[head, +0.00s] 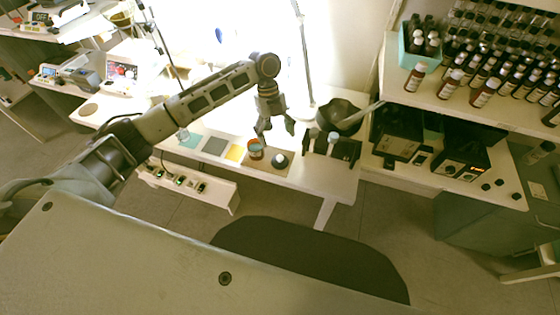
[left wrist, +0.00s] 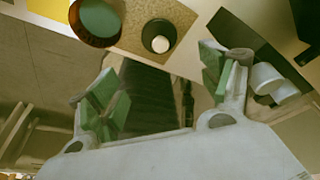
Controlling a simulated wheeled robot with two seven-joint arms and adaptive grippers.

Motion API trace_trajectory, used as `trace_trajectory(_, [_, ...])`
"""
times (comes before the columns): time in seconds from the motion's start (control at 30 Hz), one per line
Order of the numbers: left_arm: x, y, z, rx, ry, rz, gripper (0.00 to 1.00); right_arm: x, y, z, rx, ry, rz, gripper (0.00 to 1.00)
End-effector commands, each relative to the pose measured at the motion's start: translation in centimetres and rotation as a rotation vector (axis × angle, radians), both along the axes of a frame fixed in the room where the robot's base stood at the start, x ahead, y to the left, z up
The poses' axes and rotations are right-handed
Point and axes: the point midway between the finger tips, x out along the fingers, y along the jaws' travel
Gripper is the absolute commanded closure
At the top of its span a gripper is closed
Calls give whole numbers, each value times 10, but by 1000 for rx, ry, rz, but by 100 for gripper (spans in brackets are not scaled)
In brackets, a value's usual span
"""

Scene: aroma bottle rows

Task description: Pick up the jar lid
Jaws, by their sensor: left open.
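A small dark round piece with a pale top (head: 280,160), which looks like the jar lid, sits on a brown mat (head: 268,169) on the bench. It also shows in the left wrist view (left wrist: 158,37), near the top middle. An amber jar (head: 255,149) with a blue-green top stands just left of it, partly cut off in the left wrist view (left wrist: 96,20). My left gripper (head: 276,132) hangs above and beside these two, apart from them. Its green-padded fingers (left wrist: 160,82) are spread and empty. My right gripper is not in view.
Yellow (head: 235,153), grey and teal mats lie to the left on the bench. A black holder (head: 330,150) with a white item and a dark bowl (head: 341,116) stand to the right. A lamp pole (head: 303,60) rises behind. Bottle rows (head: 485,92) fill the right shelf.

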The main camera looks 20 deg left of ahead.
Motion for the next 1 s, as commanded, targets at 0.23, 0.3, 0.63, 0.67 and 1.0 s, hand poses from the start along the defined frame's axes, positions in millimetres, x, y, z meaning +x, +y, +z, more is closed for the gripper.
trace_trajectory(0.23, [-7, -7, -33, -1, 1, 0, 21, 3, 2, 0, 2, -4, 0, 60])
trace_trajectory(0.3, [-9, -8, -40, 0, 1, 0, 21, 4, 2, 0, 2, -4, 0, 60])
trace_trajectory(0.63, [-11, -11, -53, 0, 0, 0, 21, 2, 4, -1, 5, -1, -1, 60])
trace_trajectory(0.67, [-11, -11, -53, 0, 0, 0, 21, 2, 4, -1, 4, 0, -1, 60])
trace_trajectory(1.0, [-11, -12, -59, 0, 0, 0, 21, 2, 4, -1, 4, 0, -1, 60])
